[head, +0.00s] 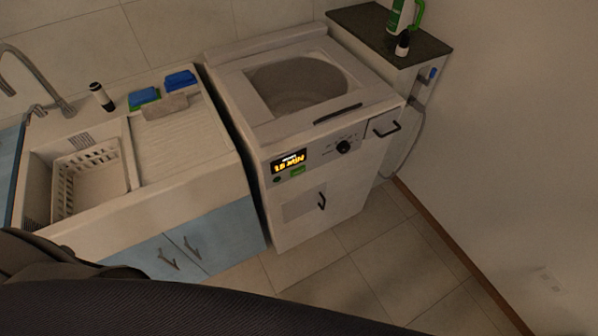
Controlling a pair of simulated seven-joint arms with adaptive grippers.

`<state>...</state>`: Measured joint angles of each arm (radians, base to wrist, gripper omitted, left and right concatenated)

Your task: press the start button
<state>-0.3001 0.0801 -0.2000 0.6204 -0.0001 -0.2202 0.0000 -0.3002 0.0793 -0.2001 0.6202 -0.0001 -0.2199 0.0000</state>
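A white washing machine (322,218) stands in the middle of the head view, tilted in the picture. Its front panel has a lit display (289,161) with orange text that seems to read 15 MIN. Just below the display is a small green button (298,171), with a darker small mark to its left. The labels are too small to read, so I cannot tell for sure which is the start button. A black knob (343,147) sits to the right on the same panel. Neither of my grippers is in view.
A sink counter (187,145) with a white basket (88,177), sponges and a dark bottle (101,97) stands on the left. A dark-topped cabinet (350,17) with bottles stands at the back right. The tiled floor (345,279) before the machine is clear.

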